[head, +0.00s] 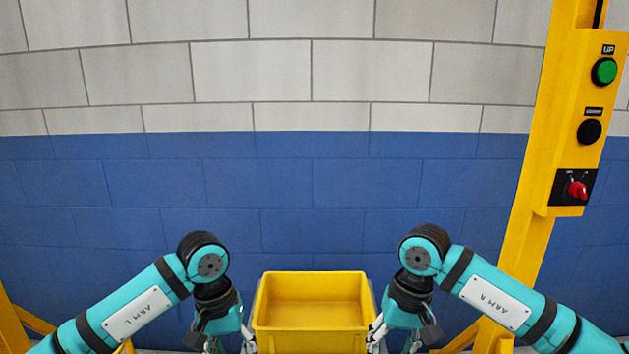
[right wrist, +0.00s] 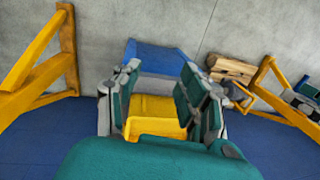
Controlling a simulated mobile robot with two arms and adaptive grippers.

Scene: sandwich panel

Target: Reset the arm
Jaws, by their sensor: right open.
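My left arm's gripper (head: 230,345) hangs down at the left side of a yellow bin (head: 312,340), and my right gripper (head: 390,343) hangs at its right side. The bin looks empty in the head view. Both grippers are cut by the bottom edge there, so their tips are hidden. In the right wrist view my right gripper (right wrist: 158,92) is open with nothing between its fingers. Something yellow, perhaps the bin (right wrist: 155,108), shows beyond and below the fingers. I cannot tell whether the left gripper is open.
A yellow post (head: 560,120) at the right carries a green UP button (head: 604,71), a black button (head: 589,131) and a red switch (head: 577,189). A blue and white block wall stands behind. The right wrist view shows yellow frames on both sides and a wooden piece (right wrist: 231,68).

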